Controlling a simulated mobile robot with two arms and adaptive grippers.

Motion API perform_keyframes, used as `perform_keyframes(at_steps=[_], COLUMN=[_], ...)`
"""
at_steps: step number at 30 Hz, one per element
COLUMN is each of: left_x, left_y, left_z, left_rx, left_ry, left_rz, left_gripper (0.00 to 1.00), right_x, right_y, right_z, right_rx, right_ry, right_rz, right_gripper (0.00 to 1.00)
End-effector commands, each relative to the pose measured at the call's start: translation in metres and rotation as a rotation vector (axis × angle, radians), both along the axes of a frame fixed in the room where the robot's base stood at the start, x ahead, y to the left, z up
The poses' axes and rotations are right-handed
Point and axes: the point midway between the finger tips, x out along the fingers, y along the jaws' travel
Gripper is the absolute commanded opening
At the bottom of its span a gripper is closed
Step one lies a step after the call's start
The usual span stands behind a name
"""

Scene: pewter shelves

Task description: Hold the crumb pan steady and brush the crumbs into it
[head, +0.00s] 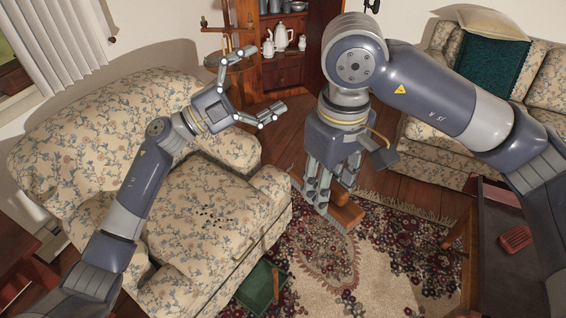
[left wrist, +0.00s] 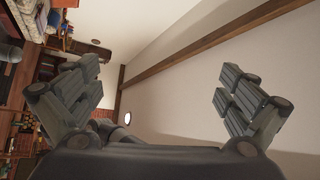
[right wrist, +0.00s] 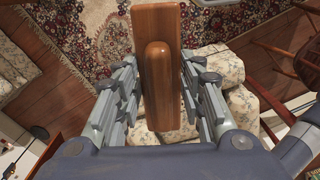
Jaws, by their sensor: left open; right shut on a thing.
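Dark crumbs (head: 215,218) lie scattered on the seat of the floral armchair (head: 190,250). A green pan with a wooden handle, seemingly the crumb pan (head: 256,291), is low in front of the armchair, near the bottom edge of the head view. My right gripper (head: 328,192) is shut on a wooden brush (head: 347,212) above the rug, right of the armchair. The brush's wooden back and handle show between the fingers in the right wrist view (right wrist: 158,40). My left gripper (head: 266,78) is open and empty, above and beyond the armchair's right arm.
A patterned rug (head: 400,255) covers the floor between armchair and dark table (head: 500,280). A red object (head: 515,238) lies at that table. A wooden cabinet with a white teapot (head: 284,36) stands at the back; a floral sofa (head: 440,140) is at right.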

Motion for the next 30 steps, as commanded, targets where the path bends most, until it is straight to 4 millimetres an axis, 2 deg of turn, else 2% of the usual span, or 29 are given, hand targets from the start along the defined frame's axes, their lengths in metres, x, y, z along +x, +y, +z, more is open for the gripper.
perform_keyframes(at_steps=[1, 3, 6, 9, 12, 15, 17, 21, 24, 30], left_x=[-0.016, -0.042, -0.085, -0.122, -0.148, -0.169, -0.176, -0.186, -0.209, -0.25], left_y=[-0.009, -0.022, -0.038, -0.044, -0.041, -0.035, -0.026, 0.0, -0.021, -0.04], left_z=[0.029, 0.06, 0.097, 0.117, 0.127, 0.127, 0.129, 0.139, 0.102, 0.054], left_rx=[0.055, 0.153, 0.341, 0.558, 0.78, 1.019, 1.15, 1.419, 1.499, 1.617], left_ry=[-0.082, -0.19, -0.355, -0.493, -0.602, -0.734, -0.796, -0.902, -1.006, -1.21], left_rz=[-0.05, -0.119, -0.205, -0.245, -0.231, -0.19, -0.143, 0.016, -0.09, -0.24], left_gripper=[0.98, 0.98, 0.98, 0.98, 0.98, 0.98, 0.98, 0.98, 0.98, 0.98], right_x=[0.0, 0.0, 0.0, 0.0, 0.0, 0.0, 0.0, 0.0, 0.0, 0.0], right_y=[0.0, 0.0, 0.0, 0.0, 0.0, 0.0, 0.0, 0.0, 0.0, 0.0], right_z=[0.0, 0.0, 0.0, 0.0, 0.0, 0.0, 0.0, 0.0, 0.0, 0.0], right_rx=[0.0, 0.0, 0.0, 0.0, 0.0, 0.0, 0.0, 0.0, 0.0, 0.0], right_ry=[0.0, 0.0, 0.0, 0.0, 0.0, 0.0, 0.0, 0.0, 0.0, 0.0], right_rz=[0.0, 0.0, 0.0, 0.0, 0.0, 0.0, 0.0, 0.0, 0.0, 0.0], right_gripper=[0.1, 0.1, 0.1, 0.1, 0.1, 0.1, 0.1, 0.1, 0.1, 0.1])
